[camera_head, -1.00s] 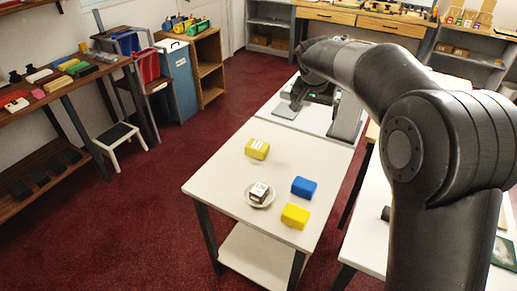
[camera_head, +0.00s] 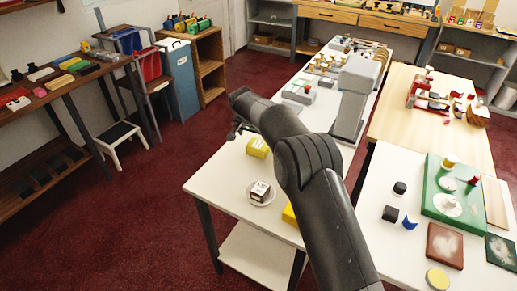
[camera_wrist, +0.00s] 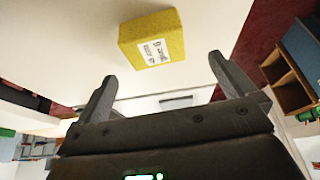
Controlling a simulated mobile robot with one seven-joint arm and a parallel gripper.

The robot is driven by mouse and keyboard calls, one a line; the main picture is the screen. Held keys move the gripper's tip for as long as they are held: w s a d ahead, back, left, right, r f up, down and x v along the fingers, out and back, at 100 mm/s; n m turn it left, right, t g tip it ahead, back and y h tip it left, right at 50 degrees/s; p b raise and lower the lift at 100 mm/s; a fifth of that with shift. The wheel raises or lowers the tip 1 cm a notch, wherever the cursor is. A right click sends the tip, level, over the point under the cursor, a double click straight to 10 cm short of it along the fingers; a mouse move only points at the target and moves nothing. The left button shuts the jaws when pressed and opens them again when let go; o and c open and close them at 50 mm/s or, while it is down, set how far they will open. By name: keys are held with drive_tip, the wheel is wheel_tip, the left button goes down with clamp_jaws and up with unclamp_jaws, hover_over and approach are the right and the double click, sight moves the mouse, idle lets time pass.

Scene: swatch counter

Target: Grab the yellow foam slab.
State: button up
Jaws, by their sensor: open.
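A yellow block (camera_head: 257,147) with a white label lies on the white table, near its left edge. In the wrist view this yellow block (camera_wrist: 153,39) looks rough like foam, and its printed label faces me. My gripper (camera_wrist: 162,68) is open and empty, with the block just beyond its fingertips. In the head view my gripper (camera_head: 238,132) is above and a little left of the block. A second, brighter yellow block (camera_head: 289,214) lies nearer the front, partly hidden by my arm. I cannot tell from the head view whether it is foam too.
A grey upright device (camera_head: 355,95) stands farther back. A table at right holds a green board (camera_head: 437,207) and small pieces. The table's left edge is close to the labelled block.

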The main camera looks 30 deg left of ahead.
sight(258, 144)
drive_tip(key=x, duration=0.7)
drive_tip(key=shift+s+d+f, duration=0.1)
drive_tip(key=shift+d+f, duration=0.15)
drive_tip(key=shift+d, duration=0.1)
drive_tip(key=c, duration=1)
drive_tip(key=shift+r, duration=0.1)
